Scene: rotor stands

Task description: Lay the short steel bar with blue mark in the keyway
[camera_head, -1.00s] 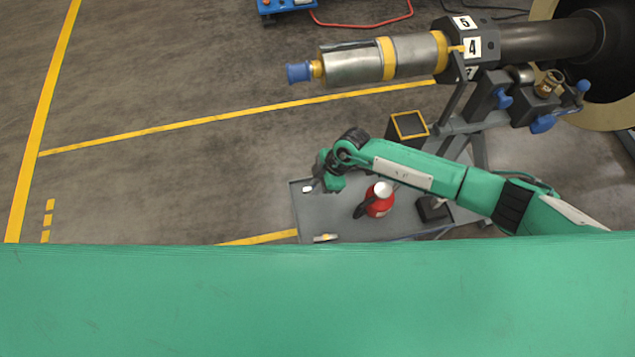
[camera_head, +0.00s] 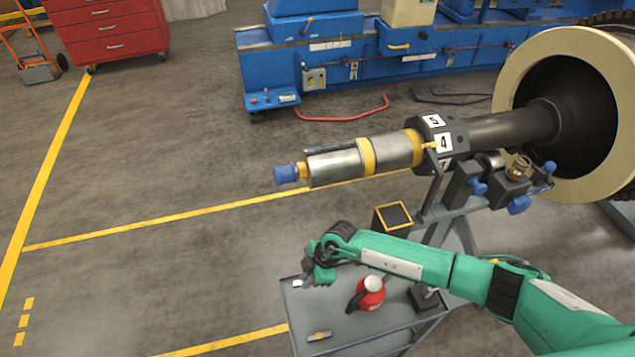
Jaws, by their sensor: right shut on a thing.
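The steel rotor shaft end (camera_head: 335,168) juts left from the rotor, with yellow bands and a blue tip. A dark slot, which looks like the keyway (camera_head: 328,149), runs along its upper edge. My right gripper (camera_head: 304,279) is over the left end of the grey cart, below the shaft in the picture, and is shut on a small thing. A small pale piece (camera_head: 297,283) shows at its fingertips; no blue mark can be made out. Another short bar with a yellow mark (camera_head: 319,336) lies on the cart. My left gripper is out of view.
A yellow-rimmed box (camera_head: 393,217) and the shaft's stand (camera_head: 438,208) are behind my right arm.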

